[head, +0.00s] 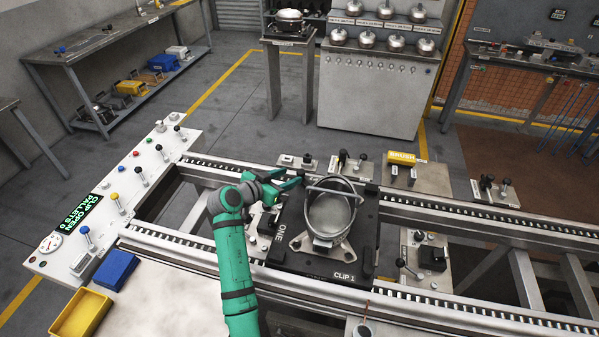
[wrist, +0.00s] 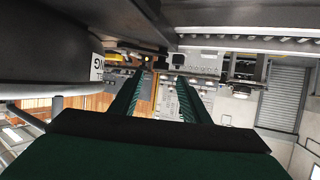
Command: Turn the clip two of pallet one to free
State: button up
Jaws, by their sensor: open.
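Pallet one (head: 296,259) is a black plate on the roller conveyor, marked ONE and CLIP 1 on its top. A round open metal housing (head: 331,212) with a raised bail stands on it. The CLIP 1 label is at the near edge. I cannot make out clip two; the far and left sides are partly covered by the housing and my gripper. My gripper (head: 291,183) is at the pallet's far left, beside the housing, open and with nothing seen between its fingers. Its two green fingers (wrist: 160,80) also show apart in the wrist view.
A white control panel (head: 110,207) with levers and a green CLIP OPEN PALLETS display stands left. Blue (head: 117,269) and yellow (head: 80,313) bins sit front left. Small lever stations line the conveyor, one (head: 425,256) right of the pallet. In the wrist view, dark surfaces lie close above and left.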

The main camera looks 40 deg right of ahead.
aim_at(300, 172)
jog(key=x, duration=0.7)
jog(key=shift+w+d, duration=0.2)
jog(key=shift+d, duration=0.05)
jog(key=shift+f, duration=0.1)
grip_shut()
